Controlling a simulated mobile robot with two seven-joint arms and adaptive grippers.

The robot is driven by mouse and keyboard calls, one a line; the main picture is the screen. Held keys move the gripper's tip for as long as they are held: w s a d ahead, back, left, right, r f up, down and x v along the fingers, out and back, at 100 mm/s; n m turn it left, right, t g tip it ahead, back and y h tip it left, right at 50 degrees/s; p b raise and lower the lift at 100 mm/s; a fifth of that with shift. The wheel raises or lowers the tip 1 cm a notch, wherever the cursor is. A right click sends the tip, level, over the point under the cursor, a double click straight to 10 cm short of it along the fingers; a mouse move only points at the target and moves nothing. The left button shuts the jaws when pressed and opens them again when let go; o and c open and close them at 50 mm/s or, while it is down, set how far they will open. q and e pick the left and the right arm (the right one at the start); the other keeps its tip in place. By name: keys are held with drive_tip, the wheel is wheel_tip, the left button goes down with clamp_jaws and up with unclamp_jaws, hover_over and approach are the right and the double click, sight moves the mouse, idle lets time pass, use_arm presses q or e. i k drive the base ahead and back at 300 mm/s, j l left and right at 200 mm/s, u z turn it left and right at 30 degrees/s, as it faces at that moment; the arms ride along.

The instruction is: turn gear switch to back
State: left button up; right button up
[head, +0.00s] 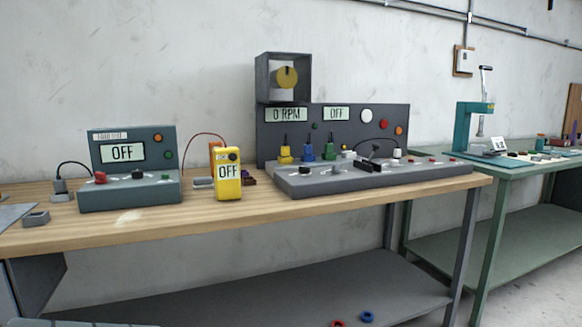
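A grey control console (345,182) stands on the right part of the wooden bench. On its top is a dark lever-like switch (374,151) with a pale part at its base. This looks like the gear switch, but its label and exact position are too small to tell. The upright back panel (385,118) carries displays reading "0 RPM" (286,114) and "OFF" (336,114). Neither of my grippers is in view.
A yellow meter (228,174) reading "OFF" stands left of the console. Further left is a grey-green box (130,190), also reading "OFF". Blue, yellow and green plugs stand on the console's back edge. A green table (508,170) with a teal press (470,120) is at right.

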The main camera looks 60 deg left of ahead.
sight(336, 169)
drive_tip(key=u, duration=1.5)
drive_tip(key=i+l+u, duration=0.15)
drive_tip(key=i+l, duration=0.25)
drive_tip(key=i, duration=0.2)
drive_tip(key=i+l+u, duration=0.15)
drive_tip(key=i+l, duration=0.35)
drive_tip(key=i, duration=0.1)
